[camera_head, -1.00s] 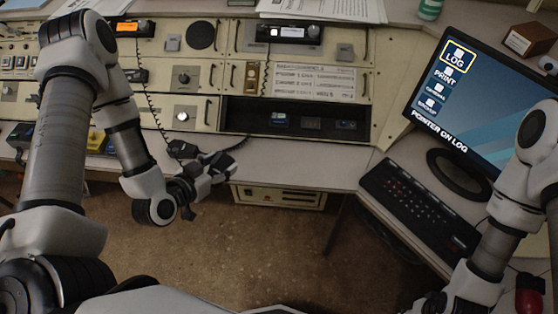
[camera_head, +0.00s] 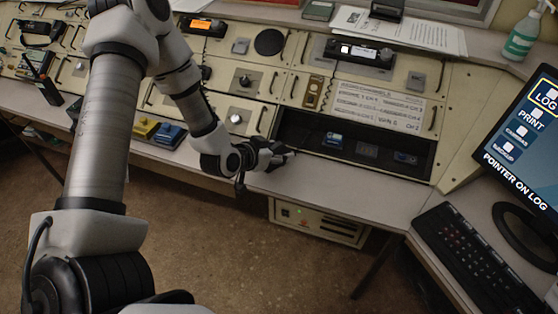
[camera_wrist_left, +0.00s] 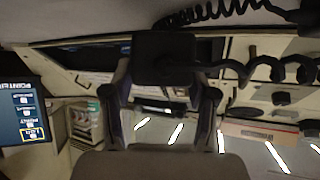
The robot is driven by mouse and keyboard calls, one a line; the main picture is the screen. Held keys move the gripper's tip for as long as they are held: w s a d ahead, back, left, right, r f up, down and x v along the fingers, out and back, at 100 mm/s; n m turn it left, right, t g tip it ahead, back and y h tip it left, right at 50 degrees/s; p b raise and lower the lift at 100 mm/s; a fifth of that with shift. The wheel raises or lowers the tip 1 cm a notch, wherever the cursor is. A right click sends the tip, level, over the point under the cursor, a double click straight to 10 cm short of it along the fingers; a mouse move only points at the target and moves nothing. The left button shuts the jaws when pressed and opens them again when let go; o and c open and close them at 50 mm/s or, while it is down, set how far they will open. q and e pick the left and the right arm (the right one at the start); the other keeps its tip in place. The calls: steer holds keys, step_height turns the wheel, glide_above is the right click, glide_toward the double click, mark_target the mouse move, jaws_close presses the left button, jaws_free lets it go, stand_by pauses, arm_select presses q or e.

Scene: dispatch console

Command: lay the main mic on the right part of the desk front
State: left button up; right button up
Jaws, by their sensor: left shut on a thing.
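My left gripper (camera_head: 272,155) is shut on the main mic and is over the front desk strip, left of the dark recess. In the left wrist view the mic (camera_wrist_left: 165,58) is a dark, squarish block between the two fingers, with a black coiled cord (camera_wrist_left: 228,68) running off to the right. In the head view the mic is mostly hidden by the gripper, and I cannot tell whether it touches the desk. The right part of the desk front (camera_head: 375,198) is a bare pale strip below the recess. My right gripper is out of view.
The keyboard (camera_head: 475,262) and monitor (camera_head: 525,135) stand at the right. A dark recess (camera_head: 310,122) opens in the console above the strip. A green bottle (camera_head: 522,36) stands at the back right.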

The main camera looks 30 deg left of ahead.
arm_select(q)
steer(key=shift+w+f, duration=0.2)
steer(key=shift+w, duration=0.25)
step_height(320, 180, down, 3)
steer(key=shift+a+r, duration=0.1)
steer(key=shift+f, duration=0.25)
steer(key=shift+f, duration=0.1)
steer(key=o, duration=1.3)
